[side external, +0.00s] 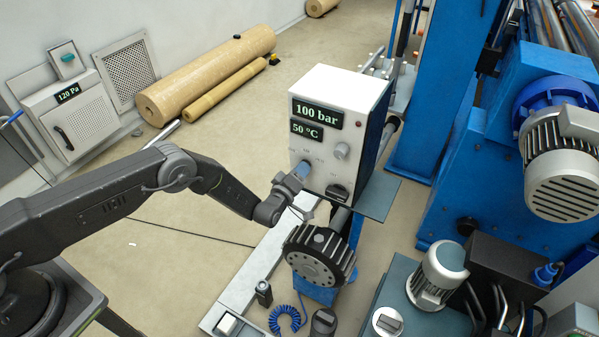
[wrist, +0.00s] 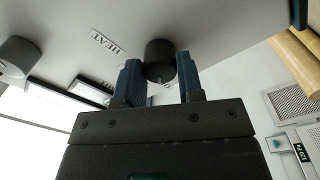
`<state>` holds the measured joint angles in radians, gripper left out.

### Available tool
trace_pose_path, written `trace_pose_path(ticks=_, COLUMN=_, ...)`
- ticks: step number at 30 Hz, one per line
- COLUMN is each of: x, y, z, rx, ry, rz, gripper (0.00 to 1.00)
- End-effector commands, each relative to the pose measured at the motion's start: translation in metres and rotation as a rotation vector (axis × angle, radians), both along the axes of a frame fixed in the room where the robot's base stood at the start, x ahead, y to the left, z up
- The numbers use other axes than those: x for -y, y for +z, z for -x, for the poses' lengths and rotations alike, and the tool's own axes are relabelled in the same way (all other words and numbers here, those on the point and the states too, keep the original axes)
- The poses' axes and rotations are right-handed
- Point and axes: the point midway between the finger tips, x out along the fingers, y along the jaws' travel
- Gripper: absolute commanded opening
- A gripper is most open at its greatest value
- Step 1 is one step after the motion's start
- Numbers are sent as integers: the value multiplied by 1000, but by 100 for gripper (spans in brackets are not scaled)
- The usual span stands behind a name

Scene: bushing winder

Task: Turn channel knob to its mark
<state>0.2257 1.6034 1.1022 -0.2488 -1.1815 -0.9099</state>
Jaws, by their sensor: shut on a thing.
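A white control box (side external: 340,115) stands at the centre of the side external view. My gripper (side external: 301,170) is at the lower left of its front face. In the wrist view my gripper's two blue fingers (wrist: 160,74) are shut on a dark round knob (wrist: 159,50), one finger on each side. A small pale line shows on the knob's near edge. A HEAT label (wrist: 107,42) is on the panel to its left. In the side external view my gripper mostly hides this knob. I cannot read which knob is the channel knob, or see its mark clearly.
The box also has a grey knob (side external: 341,151) and a black knob (side external: 337,191), plus displays reading 100 bar (side external: 318,113) and 50 °C (side external: 307,131). A black toothed wheel (side external: 318,256) is below my gripper. Open floor lies to the left of the box.

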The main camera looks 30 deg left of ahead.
Motion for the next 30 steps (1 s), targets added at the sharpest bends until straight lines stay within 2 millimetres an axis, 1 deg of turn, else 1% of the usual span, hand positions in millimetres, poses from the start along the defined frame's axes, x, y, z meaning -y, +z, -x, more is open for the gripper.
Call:
trace_pose_path(ticks=9, x=0, y=0, z=0, rx=0, ry=-1, rz=68, gripper=11)
trace_pose_path(ticks=21, x=0, y=0, z=0, rx=0, ry=-1, rz=73, gripper=11)
trace_pose_path(ticks=22, x=0, y=0, z=0, rx=0, ry=-1, rz=73, gripper=37)
trace_pose_path(ticks=29, x=0, y=0, z=0, rx=1, ry=0, rz=71, gripper=59)
trace_pose_path(ticks=30, x=0, y=0, z=0, rx=1, ry=0, rz=71, gripper=60)
